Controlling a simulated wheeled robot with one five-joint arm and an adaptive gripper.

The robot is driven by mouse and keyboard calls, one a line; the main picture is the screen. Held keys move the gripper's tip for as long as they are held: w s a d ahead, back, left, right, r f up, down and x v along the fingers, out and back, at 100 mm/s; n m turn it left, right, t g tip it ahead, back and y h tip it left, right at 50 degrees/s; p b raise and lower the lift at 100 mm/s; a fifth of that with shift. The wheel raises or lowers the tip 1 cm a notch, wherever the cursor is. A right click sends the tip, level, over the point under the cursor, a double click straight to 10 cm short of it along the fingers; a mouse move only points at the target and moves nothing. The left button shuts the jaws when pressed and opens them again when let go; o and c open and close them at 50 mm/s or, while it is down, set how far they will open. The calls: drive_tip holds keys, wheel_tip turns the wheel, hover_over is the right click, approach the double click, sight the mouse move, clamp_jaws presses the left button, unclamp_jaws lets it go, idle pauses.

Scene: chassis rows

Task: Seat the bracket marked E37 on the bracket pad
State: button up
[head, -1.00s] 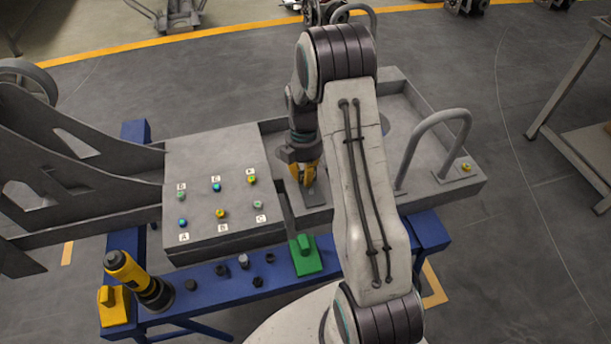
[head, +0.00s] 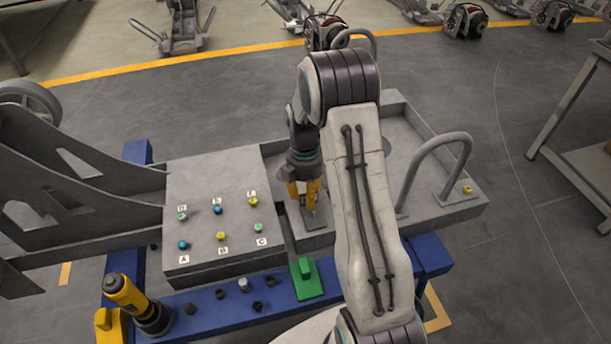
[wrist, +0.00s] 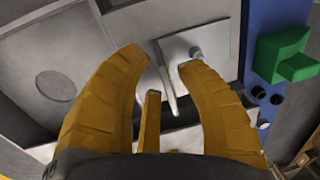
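My gripper (head: 306,206) is low over the grey chassis tray, right of the box with the lettered buttons. In the wrist view its yellow fingers (wrist: 165,63) are spread apart, with a gap between them. A grey metal piece with a thin upright plate (wrist: 168,88), which looks like the bracket, stands between and beyond the fingertips. It rests on or joins a flat light-grey plate (wrist: 222,60), possibly the bracket pad. In the head view the gripper and arm hide much of the piece. The E37 mark cannot be read.
Left of the gripper is the grey box (head: 190,160) with several lettered coloured buttons. A green block (head: 306,281) and dark fittings sit on the blue beam (head: 215,318). A yellow-black tool (head: 130,298) stands at front left. A looped handle (head: 425,150) rises at right.

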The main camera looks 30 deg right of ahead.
wheel_tip(320, 180, up, 10)
drive_tip(key=w, duration=0.1)
drive_tip(key=shift+w+d+r, duration=0.15)
drive_tip(key=shift+w+r, duration=0.05)
drive_tip(key=shift+r, duration=0.05)
drive_tip(key=shift+r, duration=0.1)
idle(0.5)
drive_tip(key=s+a+r+m+t+p, duration=0.1)
drive_tip(key=s+a+r+m+p, duration=0.3)
drive_tip(key=r, duration=0.4)
drive_tip(key=s+a+r+m+t+p, duration=0.1)
drive_tip(key=s+a+r+m+p, duration=0.15)
drive_tip(key=s+r, duration=0.4)
drive_tip(key=s+a+r+m+t+p, duration=0.2)
drive_tip(key=s+r+m, duration=0.4)
drive_tip(key=s+m, duration=0.3)
drive_tip(key=shift+s+a+t+p, duration=0.45)
drive_tip(key=shift+s+p, duration=0.95)
drive_tip(key=shift+s, duration=0.35)
drive_tip(key=shift+a, duration=0.15)
